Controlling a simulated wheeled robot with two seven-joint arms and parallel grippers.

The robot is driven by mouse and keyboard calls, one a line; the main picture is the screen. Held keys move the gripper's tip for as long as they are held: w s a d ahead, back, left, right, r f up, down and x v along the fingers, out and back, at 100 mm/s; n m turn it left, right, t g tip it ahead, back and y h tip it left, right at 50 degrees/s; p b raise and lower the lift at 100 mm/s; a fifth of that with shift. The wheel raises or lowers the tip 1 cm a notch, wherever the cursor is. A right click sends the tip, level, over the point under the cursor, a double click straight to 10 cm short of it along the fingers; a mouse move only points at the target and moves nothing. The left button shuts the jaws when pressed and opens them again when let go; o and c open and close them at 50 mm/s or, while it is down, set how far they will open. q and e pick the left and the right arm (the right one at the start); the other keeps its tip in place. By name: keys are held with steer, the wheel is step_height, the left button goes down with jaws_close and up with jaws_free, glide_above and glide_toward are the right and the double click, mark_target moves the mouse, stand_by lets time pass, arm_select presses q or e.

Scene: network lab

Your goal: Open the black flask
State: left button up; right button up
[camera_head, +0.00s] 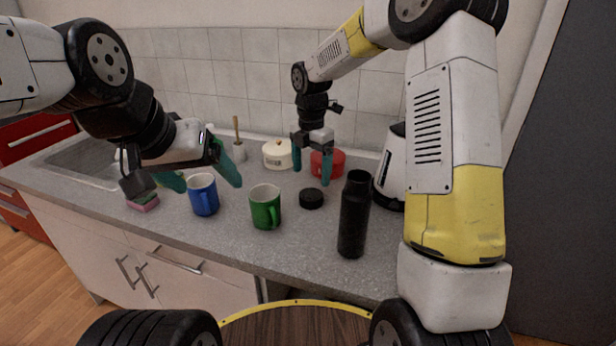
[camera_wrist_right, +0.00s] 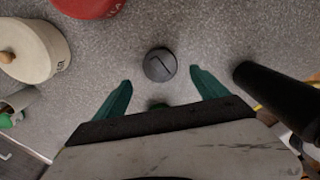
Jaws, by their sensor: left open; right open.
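The black flask (camera_head: 354,215) stands upright near the front right of the grey counter, its top showing no lid. It also shows at the right of the right wrist view (camera_wrist_right: 275,93). A round black lid (camera_head: 311,198) lies on the counter to the left of the flask; it sits ahead of the right fingertips in the right wrist view (camera_wrist_right: 160,65). My right gripper (camera_head: 311,182) is open and empty above and behind the lid, apart from the flask. My left gripper (camera_head: 205,182) is open near the blue mug, far left of the flask.
A blue mug (camera_head: 203,195) and a green mug (camera_head: 265,207) stand left of the lid. A cream pot (camera_head: 277,155) and a red pot (camera_head: 327,163) stand behind, a white appliance (camera_head: 390,175) behind the flask. A pink sponge (camera_head: 143,203) lies by the sink (camera_head: 85,165).

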steer(key=s+d+r+m+t, duration=0.1)
steer(key=s+d+r+m, duration=0.2)
steer(key=s+r+m, duration=0.35)
steer(key=s+d+r+m+t, duration=0.2)
steer(key=s+d+r+m, duration=0.1)
steer(key=s+r+m, duration=0.3)
steer(key=s+d+r+m+t+y, duration=0.2)
steer(key=s+d+m+t, duration=0.1)
steer(key=s+m, duration=1)
steer(key=shift+s+r+m, duration=0.2)
steer(key=shift+s+m, duration=0.1)
steer(key=shift+m, duration=0.05)
